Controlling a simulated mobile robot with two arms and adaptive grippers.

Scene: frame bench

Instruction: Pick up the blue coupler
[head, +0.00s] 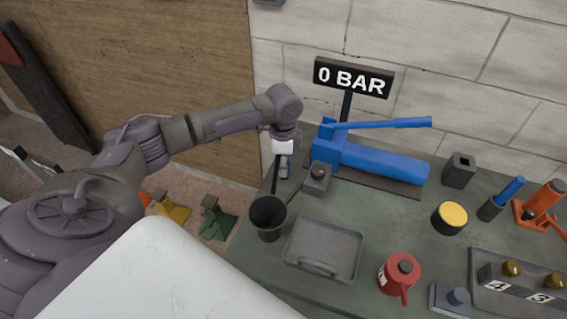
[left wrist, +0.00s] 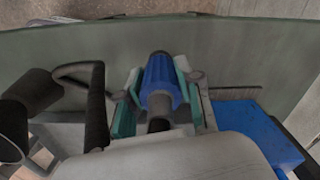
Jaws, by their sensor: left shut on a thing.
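The blue coupler (left wrist: 161,78) is a ribbed blue piece with a dark end, in the middle of the left wrist view. My left gripper (left wrist: 160,92) is shut on it, with one teal-padded finger on each side. In the head view my left gripper (head: 284,170) points down at the bench's left end, just left of the blue pump (head: 375,160). I cannot make out the coupler in the head view. My right gripper is not in view.
A black cup (head: 268,216) and a grey block with a round knob (head: 317,179) are close to the gripper. A dark hose (left wrist: 97,105) curves beside the left finger. A grey tray (head: 324,249) and red can (head: 399,273) stand nearer the front.

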